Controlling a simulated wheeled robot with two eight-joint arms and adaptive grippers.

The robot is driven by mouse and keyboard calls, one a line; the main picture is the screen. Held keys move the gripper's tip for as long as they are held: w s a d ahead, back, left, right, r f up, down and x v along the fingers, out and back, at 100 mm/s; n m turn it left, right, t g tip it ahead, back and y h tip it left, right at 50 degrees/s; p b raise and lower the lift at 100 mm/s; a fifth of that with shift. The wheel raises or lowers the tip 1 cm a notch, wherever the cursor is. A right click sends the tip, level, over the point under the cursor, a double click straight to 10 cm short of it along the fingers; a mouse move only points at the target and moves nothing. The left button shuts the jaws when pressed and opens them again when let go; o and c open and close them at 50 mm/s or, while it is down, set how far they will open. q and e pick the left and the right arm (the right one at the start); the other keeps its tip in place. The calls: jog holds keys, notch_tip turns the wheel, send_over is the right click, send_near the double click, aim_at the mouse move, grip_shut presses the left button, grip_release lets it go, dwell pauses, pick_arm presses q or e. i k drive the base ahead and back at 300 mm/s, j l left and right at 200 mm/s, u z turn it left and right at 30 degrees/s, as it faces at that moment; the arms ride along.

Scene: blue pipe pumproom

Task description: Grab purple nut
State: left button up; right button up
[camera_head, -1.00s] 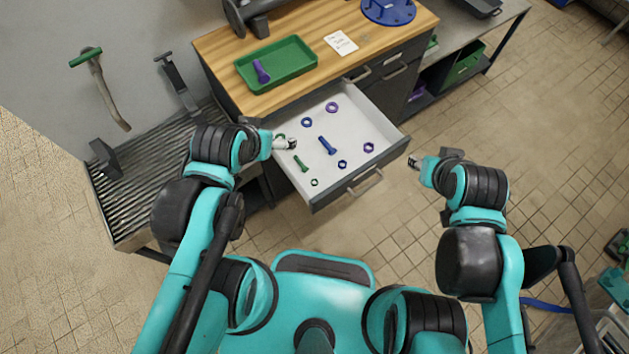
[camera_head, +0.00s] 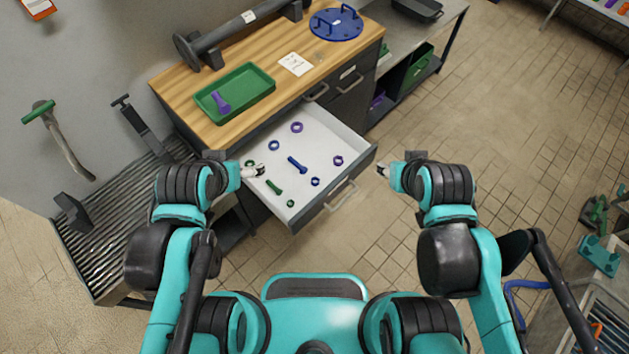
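A purple nut (camera_head: 297,127) lies near the back of the open white drawer (camera_head: 318,138). A second, darker purple nut (camera_head: 338,160) lies near the drawer's right side. My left gripper (camera_head: 259,171) is over the drawer's left edge, left of both nuts and apart from them; it is too small to tell whether it is open. My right gripper (camera_head: 381,170) is just outside the drawer's right front corner, in the air and apart from the nuts; its fingers are also too small to judge.
The drawer also holds a blue bolt (camera_head: 297,165), a green bolt (camera_head: 273,187) and several blue and green nuts. A green tray (camera_head: 262,82) with a purple bolt (camera_head: 220,102) sits on the wooden bench top (camera_head: 180,92).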

aim_at(341, 159)
jog(key=i+j+z, duration=0.15)
jog(key=j+z, duration=0.25)
jog(key=i+j+z, duration=0.15)
jog(key=j+z, duration=0.6)
